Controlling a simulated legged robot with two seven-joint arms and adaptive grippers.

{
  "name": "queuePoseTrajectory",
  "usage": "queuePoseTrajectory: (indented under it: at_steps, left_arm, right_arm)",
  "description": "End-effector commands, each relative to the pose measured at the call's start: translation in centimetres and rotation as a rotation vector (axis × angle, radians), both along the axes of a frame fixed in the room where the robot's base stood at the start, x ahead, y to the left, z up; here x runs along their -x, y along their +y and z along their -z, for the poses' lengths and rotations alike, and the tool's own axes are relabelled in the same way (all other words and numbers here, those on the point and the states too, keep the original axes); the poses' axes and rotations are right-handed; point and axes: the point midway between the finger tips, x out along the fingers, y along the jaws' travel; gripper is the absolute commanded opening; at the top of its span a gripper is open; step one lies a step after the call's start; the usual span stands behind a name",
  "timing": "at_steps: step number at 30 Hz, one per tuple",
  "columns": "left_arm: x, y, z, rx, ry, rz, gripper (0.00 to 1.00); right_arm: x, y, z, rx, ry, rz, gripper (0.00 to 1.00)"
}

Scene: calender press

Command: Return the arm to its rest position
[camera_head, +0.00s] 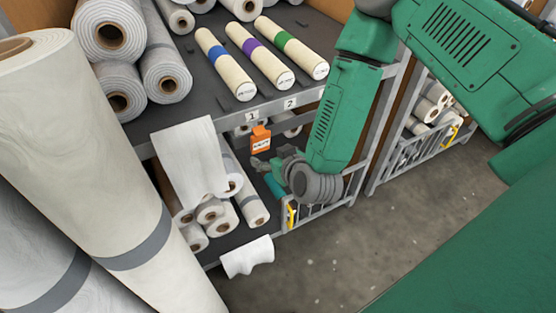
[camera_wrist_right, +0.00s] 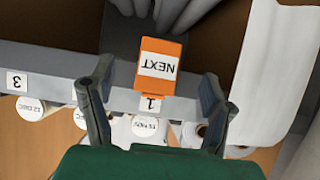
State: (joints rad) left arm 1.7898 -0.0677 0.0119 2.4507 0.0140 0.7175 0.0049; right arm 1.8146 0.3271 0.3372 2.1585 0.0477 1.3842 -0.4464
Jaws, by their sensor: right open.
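My right arm reaches down from the upper right in the head view. Its gripper (camera_head: 264,165) is at the front of the shelf rack, just below an orange tag (camera_head: 260,139). In the wrist view the tag (camera_wrist_right: 158,66) reads "NEXT", upside down, on the shelf edge by label 1. The open fingers of the right gripper (camera_wrist_right: 157,82) appear on either side of the tag. I cannot tell whether they touch it, but they are not closed on it. My left gripper is not in view.
The grey shelf (camera_head: 190,103) holds three cream rolls with blue (camera_head: 226,65), purple (camera_head: 262,58) and green (camera_head: 293,49) bands. A large roll (camera_head: 95,160) leans at left. White cloth (camera_head: 190,160) hangs over the shelf edge. Bare floor (camera_head: 350,235) is clear at lower right.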

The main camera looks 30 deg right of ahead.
Motion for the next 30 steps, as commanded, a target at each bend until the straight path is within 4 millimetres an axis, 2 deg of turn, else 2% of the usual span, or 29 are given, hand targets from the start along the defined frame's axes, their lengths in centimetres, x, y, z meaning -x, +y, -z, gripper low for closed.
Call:
queuePoseTrajectory:
  at_steps: [3, 9, 16, 20, 23, 25, 29, 30]
  left_arm:
    - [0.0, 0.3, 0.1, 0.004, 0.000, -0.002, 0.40]
    - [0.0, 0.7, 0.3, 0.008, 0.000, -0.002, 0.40]
    - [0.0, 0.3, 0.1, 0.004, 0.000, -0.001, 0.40]
    - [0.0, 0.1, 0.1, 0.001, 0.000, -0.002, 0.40]
    - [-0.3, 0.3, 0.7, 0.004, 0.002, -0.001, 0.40]
    - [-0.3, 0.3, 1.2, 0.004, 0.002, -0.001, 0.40]
    - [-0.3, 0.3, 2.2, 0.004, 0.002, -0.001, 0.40]
    - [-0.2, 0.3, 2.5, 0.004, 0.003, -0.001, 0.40]
  right_arm:
    - [2.3, 0.7, -1.4, 0.003, 0.002, -0.004, 0.71]
    - [4.9, 1.5, -3.0, 0.011, 0.001, -0.005, 0.71]
    - [5.8, 1.1, -3.3, 0.008, -0.001, -0.003, 0.71]
    - [6.0, 0.9, -2.9, 0.003, 0.011, -0.008, 0.71]
    - [7.5, 1.4, -0.6, -0.013, 0.092, -0.044, 0.71]
    - [9.7, 2.1, 2.2, -0.029, 0.205, -0.086, 0.71]
    - [16.0, 2.3, 7.9, -0.045, 0.488, -0.145, 0.71]
    - [18.0, 2.0, 9.3, -0.044, 0.576, -0.151, 0.71]
